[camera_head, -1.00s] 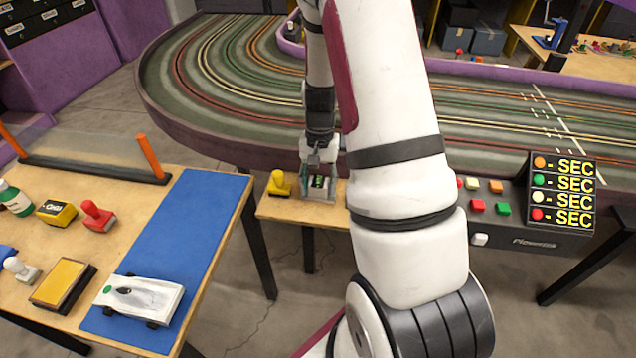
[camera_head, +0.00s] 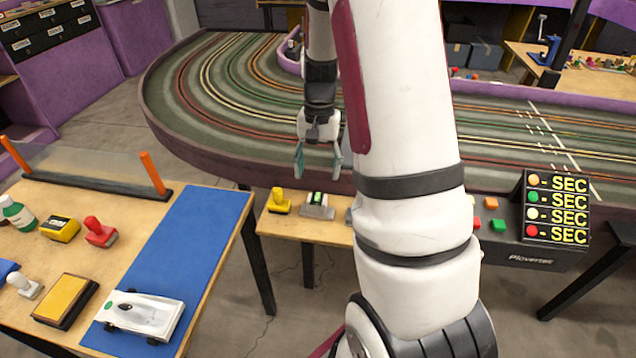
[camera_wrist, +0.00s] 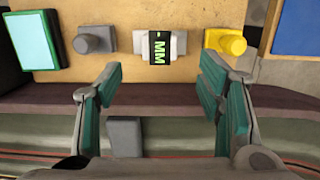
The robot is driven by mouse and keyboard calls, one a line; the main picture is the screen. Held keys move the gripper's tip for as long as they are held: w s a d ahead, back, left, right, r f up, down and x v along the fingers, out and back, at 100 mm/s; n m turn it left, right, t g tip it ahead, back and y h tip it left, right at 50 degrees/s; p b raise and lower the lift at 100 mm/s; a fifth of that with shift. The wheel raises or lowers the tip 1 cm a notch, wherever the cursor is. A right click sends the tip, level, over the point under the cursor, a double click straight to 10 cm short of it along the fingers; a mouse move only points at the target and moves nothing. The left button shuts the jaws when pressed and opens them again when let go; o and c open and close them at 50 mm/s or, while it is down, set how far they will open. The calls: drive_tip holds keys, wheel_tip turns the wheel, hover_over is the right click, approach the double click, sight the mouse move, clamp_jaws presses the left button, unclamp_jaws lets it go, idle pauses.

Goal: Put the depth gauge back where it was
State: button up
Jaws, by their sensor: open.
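The depth gauge (camera_head: 318,203), a small grey block with a lit green-on-black display, stands on the narrow wooden shelf (camera_head: 283,226) beside the track. In the wrist view the gauge (camera_wrist: 178,43) reads "MM" and stands upright between a yellow object and a grey one. My gripper (camera_head: 318,170) is open and empty, above and behind the gauge by the track's edge. In the wrist view my gripper's (camera_wrist: 161,75) teal-padded fingers are spread wide, apart from the gauge.
The yellow stamp-like object (camera_head: 279,201) stands left of the gauge. A table with a blue mat (camera_head: 200,225) and a white car (camera_head: 143,315) is at left.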

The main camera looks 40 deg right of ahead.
drive_tip(key=s+a+r+n+t, duration=0.1)
drive_tip(key=s+a+r+n, duration=0.1)
drive_tip(key=s+a+r, duration=0.4)
drive_tip(key=s+a+r+n, duration=0.2)
drive_tip(key=a+r+n, duration=0.1)
drive_tip(key=a+r, duration=0.55)
drive_tip(key=s+a+r+n+t, duration=0.1)
drive_tip(key=s+a+r+n, duration=0.1)
drive_tip(key=s, duration=0.5)
drive_tip(key=s+a+r+n+t+h, duration=0.1)
drive_tip(key=s+a+r+n, duration=0.1)
drive_tip(key=s, duration=0.6)
drive_tip(key=shift+a+n, duration=0.7)
drive_tip(key=shift+a, duration=0.5)
